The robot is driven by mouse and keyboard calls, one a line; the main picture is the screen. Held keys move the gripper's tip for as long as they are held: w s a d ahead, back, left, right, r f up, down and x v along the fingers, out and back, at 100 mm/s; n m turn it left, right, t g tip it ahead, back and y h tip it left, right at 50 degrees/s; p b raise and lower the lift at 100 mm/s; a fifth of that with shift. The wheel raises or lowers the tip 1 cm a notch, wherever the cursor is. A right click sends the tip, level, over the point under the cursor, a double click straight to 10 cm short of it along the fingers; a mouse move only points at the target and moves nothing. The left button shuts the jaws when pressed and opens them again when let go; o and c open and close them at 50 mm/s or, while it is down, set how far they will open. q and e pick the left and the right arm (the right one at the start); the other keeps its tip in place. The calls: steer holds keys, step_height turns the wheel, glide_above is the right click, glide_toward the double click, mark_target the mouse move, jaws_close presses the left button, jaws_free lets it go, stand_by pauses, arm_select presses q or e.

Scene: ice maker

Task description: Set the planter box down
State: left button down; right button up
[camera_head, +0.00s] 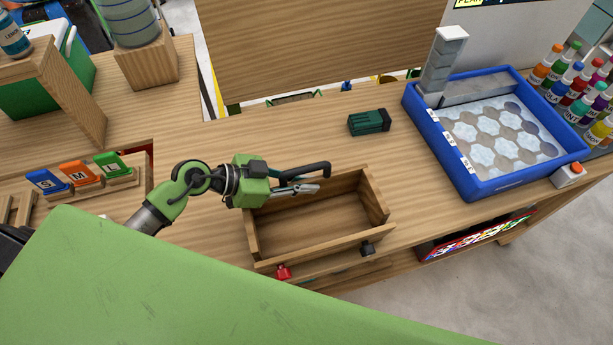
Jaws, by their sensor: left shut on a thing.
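The planter box (382,196) is an open, empty wooden box at the middle of the wooden counter, close to its front edge. My left gripper (322,179) reaches in from the left over the box's back side. Its two fingers lie along the back wall, and it is shut on the box there. The gripper hides part of the back rim. I cannot tell whether the box's underside touches the counter. My right gripper is not in view.
A blue tray (468,184) of ice shapes stands at the right, with colored bottles (571,87) beyond it. A dark green block (369,122) lies behind the box. Blue, orange and green size tags (80,174) stand at the left. The counter (240,135) behind the gripper is clear.

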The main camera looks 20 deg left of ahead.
arm_select(q)
steer(key=shift+r, duration=0.15)
steer(key=c, duration=2.2)
jaws_free()
steer(key=shift+f, duration=0.2)
steer(key=shift+o, duration=0.2)
steer(key=shift+r, duration=0.1)
steer(key=b+v, duration=0.1)
steer(key=v, duration=0.9)
steer(key=shift+s+a, duration=0.15)
steer(key=shift+s, duration=0.05)
steer(key=shift+v, duration=0.8)
